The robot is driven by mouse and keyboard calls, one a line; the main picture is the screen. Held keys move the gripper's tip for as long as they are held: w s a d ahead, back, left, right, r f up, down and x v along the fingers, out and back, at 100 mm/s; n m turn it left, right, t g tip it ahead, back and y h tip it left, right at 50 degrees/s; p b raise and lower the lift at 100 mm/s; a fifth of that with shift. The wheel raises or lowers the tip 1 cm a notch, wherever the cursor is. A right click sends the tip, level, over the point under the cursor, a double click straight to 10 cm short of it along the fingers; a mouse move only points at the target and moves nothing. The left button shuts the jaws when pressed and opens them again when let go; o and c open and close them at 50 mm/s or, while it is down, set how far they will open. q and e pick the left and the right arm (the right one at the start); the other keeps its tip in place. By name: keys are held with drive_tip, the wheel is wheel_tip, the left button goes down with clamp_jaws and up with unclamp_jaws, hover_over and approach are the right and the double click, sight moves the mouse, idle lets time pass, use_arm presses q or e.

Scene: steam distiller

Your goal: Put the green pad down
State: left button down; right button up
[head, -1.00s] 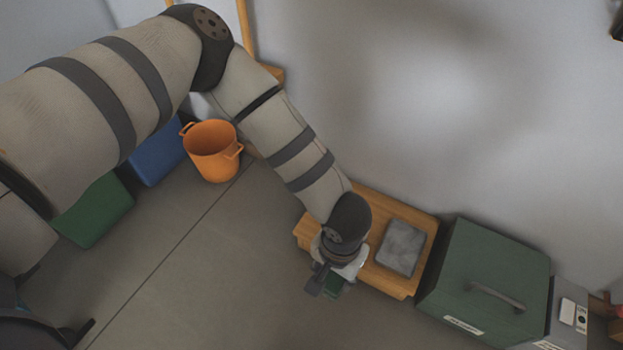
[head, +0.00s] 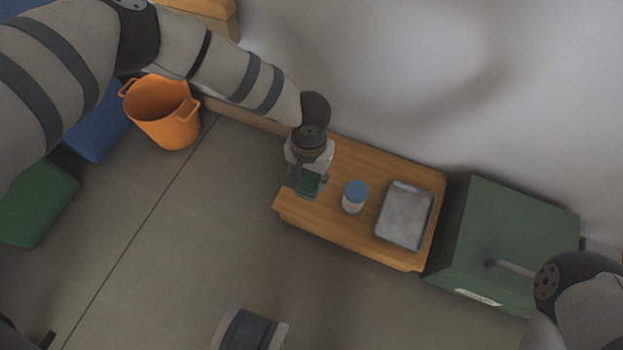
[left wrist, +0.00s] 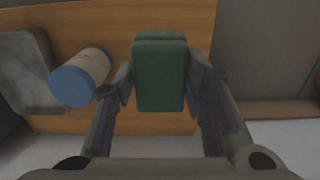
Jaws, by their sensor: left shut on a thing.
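The green pad (head: 308,184) is held in my left gripper (head: 307,180) over the left end of the wooden bench (head: 350,243). In the left wrist view the pad (left wrist: 160,72) sits between the two fingers, which are shut on its sides. Whether it touches the bench top cannot be told. My right gripper is not in view; a part of my right arm shows at the lower right of the head view.
A blue-lidded white jar (head: 354,197) and a grey metal tray (head: 405,217) stand on the bench to the right of the pad. A green box with a handle (head: 505,240) is beyond. An orange bucket (head: 163,112) stands on the floor at left.

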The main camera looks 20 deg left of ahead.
sight(310, 179)
use_arm(q)
drive_tip(key=shift+w+a+f+b, duration=0.15)
drive_tip(key=shift+w+f+b, duration=0.05)
drive_tip(key=shift+w+f, duration=0.25)
drive_tip(key=shift+w+a+f+b, duration=0.15)
drive_tip(key=shift+w+f, duration=0.2)
drive_tip(key=shift+f, duration=0.2)
drive_tip(key=f, duration=0.1)
drive_tip(key=f+b, duration=0.1)
drive_tip(key=f, duration=0.1)
drive_tip(key=shift+w+a+f, duration=0.15)
drive_tip(key=shift+w+f, duration=0.15)
drive_tip(key=shift+f, duration=0.1)
drive_tip(key=shift+r, duration=0.15)
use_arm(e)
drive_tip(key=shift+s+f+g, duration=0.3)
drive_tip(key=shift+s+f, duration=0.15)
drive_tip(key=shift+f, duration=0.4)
use_arm(q)
drive_tip(key=shift+f+b, duration=0.25)
drive_tip(key=shift+b, duration=0.15)
drive_tip(key=c, duration=1)
unclamp_jaws()
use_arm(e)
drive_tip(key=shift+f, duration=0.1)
use_arm(q)
drive_tip(key=shift+r, duration=0.15)
